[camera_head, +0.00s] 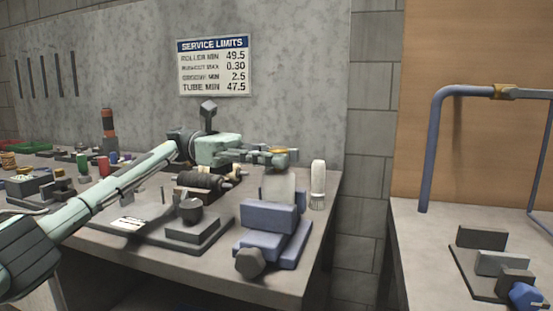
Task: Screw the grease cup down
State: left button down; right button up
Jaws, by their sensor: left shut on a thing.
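My left gripper (282,157) reaches in from the left over the bench and is shut on a small brass-coloured cup, which I take to be the grease cup (279,151). Part of the cup is hidden by the fingers. Directly below is a pale grey rounded body (279,186) standing behind the blue vise (269,216). I cannot tell whether the cup touches this body or is held just above it. My right gripper is not in view.
A white bottle (318,180) stands close to the right of the gripper. A dark roller assembly (203,184) and a grey block with a round knob (191,210) lie below my left arm. A second bench with a blue tube frame (433,140) stands at the right.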

aim_at(277, 148)
pick_arm(q)
jog(key=shift+m+g+y, duration=0.5)
jog(key=shift+m+g, duration=0.1)
jog(key=shift+g, duration=0.2)
jog(key=c, duration=1.2)
grip_release()
notch_tip(277, 148, up, 10)
jog(key=shift+r, duration=0.1)
